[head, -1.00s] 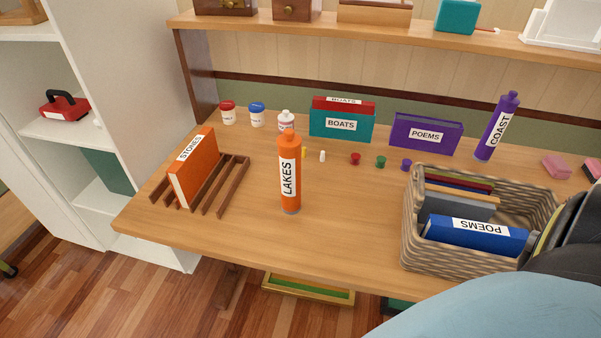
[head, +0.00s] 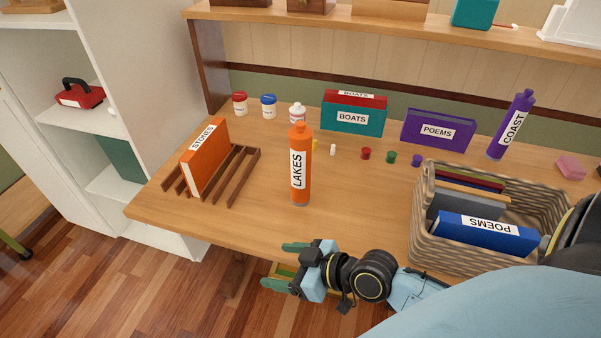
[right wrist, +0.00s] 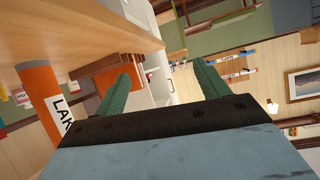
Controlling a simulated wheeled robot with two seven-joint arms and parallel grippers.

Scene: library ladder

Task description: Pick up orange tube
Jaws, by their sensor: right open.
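The orange tube (head: 300,165) stands upright near the front middle of the table, with a white label reading LAKES. My right gripper (head: 283,266) is at the table's front edge, below and in front of the tube in the head view, and apart from it. Its green fingers are spread and empty. In the right wrist view the tube (right wrist: 40,88) shows at the left, outside the open fingers (right wrist: 160,85). My left gripper is not in view.
A slatted wooden rack (head: 236,178) with an orange book (head: 204,158) stands left of the tube. A wicker basket (head: 428,240) of books stands to the right. Small jars, caps, books and a purple tube (head: 511,126) stand behind. The table front around the tube is clear.

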